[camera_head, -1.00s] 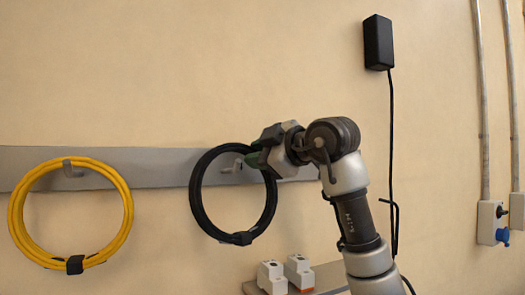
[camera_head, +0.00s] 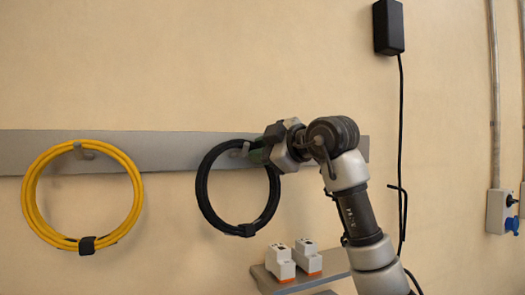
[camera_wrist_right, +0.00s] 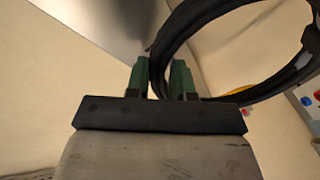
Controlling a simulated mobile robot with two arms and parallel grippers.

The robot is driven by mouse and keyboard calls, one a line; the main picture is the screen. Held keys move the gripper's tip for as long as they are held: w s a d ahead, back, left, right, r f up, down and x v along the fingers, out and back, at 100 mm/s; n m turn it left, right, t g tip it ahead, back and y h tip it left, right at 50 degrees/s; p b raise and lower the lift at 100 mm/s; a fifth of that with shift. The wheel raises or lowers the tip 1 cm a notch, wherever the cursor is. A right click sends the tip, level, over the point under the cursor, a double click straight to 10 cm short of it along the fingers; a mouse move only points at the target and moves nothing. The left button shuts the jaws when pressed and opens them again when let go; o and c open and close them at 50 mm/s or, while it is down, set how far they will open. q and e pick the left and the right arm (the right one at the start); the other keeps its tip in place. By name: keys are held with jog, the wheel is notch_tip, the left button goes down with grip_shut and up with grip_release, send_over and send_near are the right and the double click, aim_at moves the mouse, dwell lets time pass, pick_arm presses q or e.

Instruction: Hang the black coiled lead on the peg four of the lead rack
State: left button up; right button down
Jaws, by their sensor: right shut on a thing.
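The black coiled lead (camera_head: 203,190) hangs as an upright ring with a black strap at its bottom. My right gripper (camera_head: 262,153) is shut on the ring's upper right side. In the right wrist view the lead (camera_wrist_right: 157,70) passes between the green fingers of the gripper (camera_wrist_right: 160,80). A grey peg (camera_head: 240,150) of the lead rack (camera_head: 170,155) shows inside the ring, just under its top. I cannot tell whether the ring rests on that peg or is only in front of it. My left gripper is not in view.
A yellow coiled lead (camera_head: 30,200) hangs on another peg (camera_head: 82,151) to the left. Below right, a small grey shelf (camera_head: 325,262) carries two white devices (camera_head: 280,262). A black box (camera_head: 388,27) with a hanging cable is on the wall to the right.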

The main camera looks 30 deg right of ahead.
jog(key=shift+r, duration=0.1)
dwell(0.3)
jog(key=c, duration=0.9)
grip_release()
jog(key=shift+s, duration=0.1)
